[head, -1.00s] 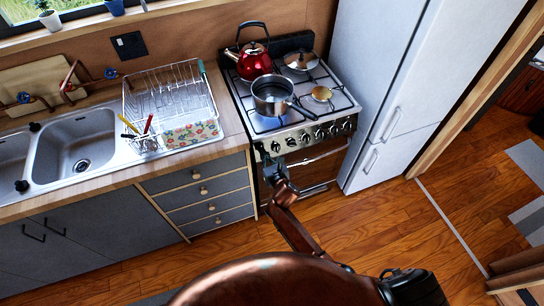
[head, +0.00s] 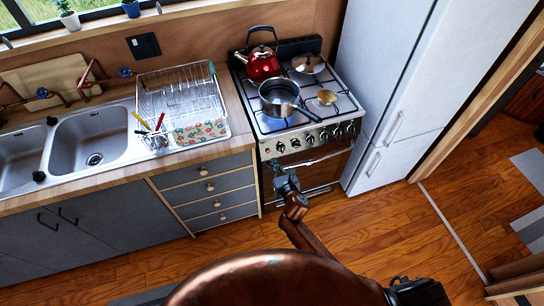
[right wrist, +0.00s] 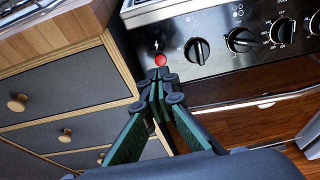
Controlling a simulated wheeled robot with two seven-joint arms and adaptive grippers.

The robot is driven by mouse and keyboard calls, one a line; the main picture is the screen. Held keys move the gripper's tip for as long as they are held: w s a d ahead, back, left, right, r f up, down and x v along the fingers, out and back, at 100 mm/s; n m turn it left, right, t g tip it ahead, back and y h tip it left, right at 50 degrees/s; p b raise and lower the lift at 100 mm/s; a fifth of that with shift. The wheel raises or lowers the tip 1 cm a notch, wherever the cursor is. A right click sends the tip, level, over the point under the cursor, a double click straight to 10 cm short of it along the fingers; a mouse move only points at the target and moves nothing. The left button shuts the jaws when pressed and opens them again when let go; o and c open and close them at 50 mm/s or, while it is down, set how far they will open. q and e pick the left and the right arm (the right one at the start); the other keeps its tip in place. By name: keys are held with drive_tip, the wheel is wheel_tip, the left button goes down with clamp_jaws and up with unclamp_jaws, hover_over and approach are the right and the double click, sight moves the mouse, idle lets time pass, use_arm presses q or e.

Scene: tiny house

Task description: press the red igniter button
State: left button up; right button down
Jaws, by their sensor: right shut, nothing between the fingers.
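The red igniter button (right wrist: 160,59) is a small round button at the left end of the stove's dark control panel (right wrist: 212,58), below a white spark symbol in the right wrist view. I cannot clearly make it out in the head view. My right gripper (right wrist: 158,78) is shut and empty, its green-sided fingers meeting in a point just below the button in that picture. Whether the tips touch the panel is unclear. In the head view my right gripper (head: 278,168) is in front of the stove's left front, below the knobs. My left gripper is not in view.
Several black knobs (right wrist: 197,50) sit right of the button. The oven door handle (right wrist: 265,105) runs below. A drawer cabinet (right wrist: 65,95) stands left. A pot (head: 282,97) and red kettle (head: 263,66) stand on the stove. A fridge (head: 392,90) stands right; the floor in front is clear.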

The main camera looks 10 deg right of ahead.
drive_tip(key=v, duration=0.6)
drive_tip(key=shift+p, duration=0.45)
drive_tip(key=shift+s+f, duration=0.1)
drive_tip(key=shift+s, duration=0.05)
drive_tip(key=s+d+f+m+g+h, duration=0.15)
drive_tip(key=s+d+f+m, duration=0.35)
drive_tip(key=f, duration=0.6)
drive_tip(key=s+d+f+m+g, duration=0.3)
drive_tip(key=s+f+m, duration=0.45)
drive_tip(key=f, duration=0.45)
drive_tip(key=s+d+f+m+g, duration=0.3)
drive_tip(key=s+d+f+m, duration=0.3)
drive_tip(key=f, duration=0.5)
drive_tip(key=s+d+f+m+g, duration=0.1)
drive_tip(key=s+f+m, duration=0.4)
drive_tip(key=s, duration=0.8)
drive_tip(key=s+d+f+m+g, duration=0.2)
drive_tip(key=s+f+m, duration=0.4)
drive_tip(key=s, duration=0.6)
drive_tip(key=s+d+f+m+g, duration=0.1)
drive_tip(key=s+f+m+g, duration=0.2)
drive_tip(key=s, duration=1)
wheel_tip(320, 180, down, 2)
drive_tip(key=m, duration=0.3)
drive_tip(key=shift+s+d+f, duration=0.2)
drive_tip(key=shift+s+d, duration=0.1)
drive_tip(key=shift+s, duration=0.05)
